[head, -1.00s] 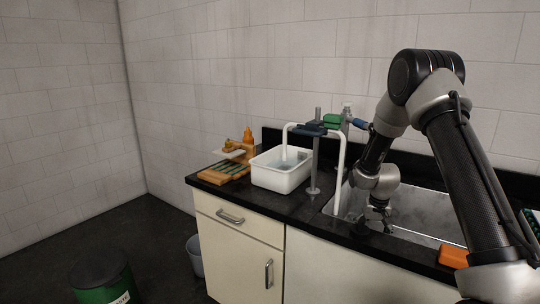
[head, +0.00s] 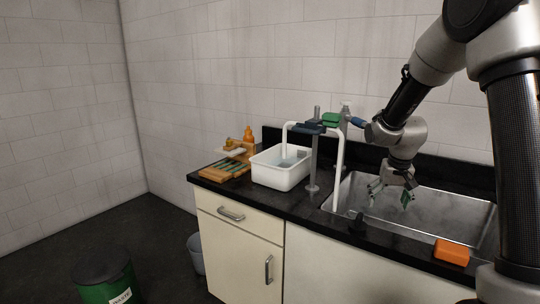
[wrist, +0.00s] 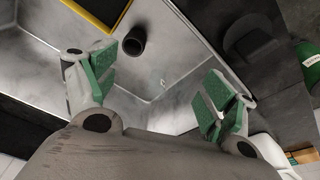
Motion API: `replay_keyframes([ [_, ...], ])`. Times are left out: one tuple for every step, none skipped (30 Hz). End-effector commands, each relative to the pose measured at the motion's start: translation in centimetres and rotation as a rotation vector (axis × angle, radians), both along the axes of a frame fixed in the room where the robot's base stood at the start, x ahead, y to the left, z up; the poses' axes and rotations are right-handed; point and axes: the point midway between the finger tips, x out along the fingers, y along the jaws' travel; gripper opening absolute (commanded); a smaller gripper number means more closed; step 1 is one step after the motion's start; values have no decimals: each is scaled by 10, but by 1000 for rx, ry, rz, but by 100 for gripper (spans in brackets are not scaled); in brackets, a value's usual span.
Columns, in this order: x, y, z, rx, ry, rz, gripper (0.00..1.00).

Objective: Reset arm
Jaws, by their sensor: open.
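My gripper (head: 390,196) is above the metal sink basin (head: 440,206) in the head view, pointing down. In the wrist view its two green-padded fingers (wrist: 160,92) are spread wide apart, with nothing between them. The basin floor (wrist: 150,80) shows below and beyond the fingers. My arm comes in from the right side of the head view.
A white tub (head: 281,168) stands left of the sink, beside a metal stand (head: 315,160) and white faucet pipe (head: 340,165). An orange sponge-like block (head: 452,251) lies on the front counter edge. A green waste bin (head: 104,277) stands on the floor.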

Motion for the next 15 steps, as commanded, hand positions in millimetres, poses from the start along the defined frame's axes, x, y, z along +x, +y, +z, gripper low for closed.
replay_keyframes([
  [-13, 0, 25, -1, -20, 8, 84],
  [-24, 0, 39, -1, -27, 12, 84],
  [-39, 0, 57, -2, -38, 20, 84],
  [-51, 0, 70, -2, -45, 26, 84],
  [-64, 0, 82, -3, -53, 33, 84],
  [-81, 0, 98, -4, -64, 41, 84],
  [-95, 0, 108, -5, -70, 49, 84],
  [-109, 0, 117, -6, -78, 55, 84],
  [-127, 0, 129, -6, -89, 64, 84],
  [-141, 0, 137, -7, -96, 71, 84],
  [-156, 0, 143, -7, -103, 78, 84],
  [-174, 0, 151, -8, -114, 86, 84],
  [-189, 1, 156, -8, -122, 94, 84],
  [-203, 1, 160, -9, -129, 100, 84],
  [-220, 1, 164, -10, -139, 108, 84],
])
